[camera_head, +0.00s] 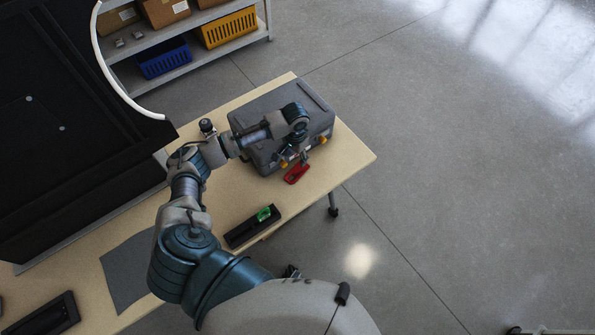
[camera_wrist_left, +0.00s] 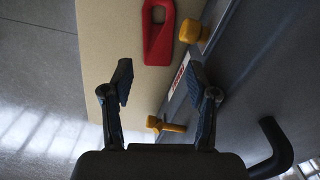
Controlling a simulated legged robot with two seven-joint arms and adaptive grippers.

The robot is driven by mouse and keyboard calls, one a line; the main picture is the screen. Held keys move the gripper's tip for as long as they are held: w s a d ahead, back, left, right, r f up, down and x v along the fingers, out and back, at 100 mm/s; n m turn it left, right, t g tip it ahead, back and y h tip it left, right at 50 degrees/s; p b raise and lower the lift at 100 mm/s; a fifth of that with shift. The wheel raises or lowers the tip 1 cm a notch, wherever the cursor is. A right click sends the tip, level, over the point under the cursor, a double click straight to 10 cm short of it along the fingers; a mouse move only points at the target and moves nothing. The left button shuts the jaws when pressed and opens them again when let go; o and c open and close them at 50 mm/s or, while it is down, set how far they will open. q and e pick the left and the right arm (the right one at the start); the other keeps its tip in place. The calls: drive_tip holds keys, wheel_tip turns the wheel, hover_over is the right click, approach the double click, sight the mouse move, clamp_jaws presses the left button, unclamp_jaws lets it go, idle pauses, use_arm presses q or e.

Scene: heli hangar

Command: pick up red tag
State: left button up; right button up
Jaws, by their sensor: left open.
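The red tag (camera_head: 296,174) lies on the wooden table (camera_head: 352,160), just in front of a grey case (camera_head: 318,118). In the left wrist view the red tag (camera_wrist_left: 158,32) is at the top centre, flat on the table, with an opening in it. My left gripper (camera_head: 303,158) is above the case's front edge, close to the tag. In the left wrist view my left gripper (camera_wrist_left: 158,80) is open and empty, and the tag is beyond its fingertips. My right gripper is not in view.
The case has yellow latches (camera_wrist_left: 190,31) beside the tag and a dark handle (camera_wrist_left: 274,145). A black tray with a green item (camera_head: 264,214) lies near the table's front edge. A shelf with a blue crate (camera_head: 165,60) and a yellow crate (camera_head: 228,28) stands behind.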

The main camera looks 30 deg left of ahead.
sight(297, 171)
use_arm(q)
drive_tip(key=f, duration=0.3)
drive_tip(key=shift+s+a, duration=0.1)
drive_tip(key=shift+a, duration=0.15)
drive_tip(key=shift+d+f, duration=0.4)
drive_tip(key=shift+f, duration=0.05)
wheel_tip(297, 171, down, 5)
drive_tip(key=shift+d+r+b, duration=0.1)
drive_tip(key=shift+b, duration=0.55)
drive_tip(key=shift+f, duration=0.25)
drive_tip(key=shift+a, duration=0.35)
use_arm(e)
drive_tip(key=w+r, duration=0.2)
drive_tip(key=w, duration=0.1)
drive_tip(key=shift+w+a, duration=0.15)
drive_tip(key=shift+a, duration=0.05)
use_arm(q)
drive_tip(key=shift+d, duration=0.3)
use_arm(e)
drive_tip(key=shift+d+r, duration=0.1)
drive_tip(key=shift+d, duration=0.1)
use_arm(q)
drive_tip(key=shift+f+p, duration=0.15)
drive_tip(key=shift+p, duration=0.2)
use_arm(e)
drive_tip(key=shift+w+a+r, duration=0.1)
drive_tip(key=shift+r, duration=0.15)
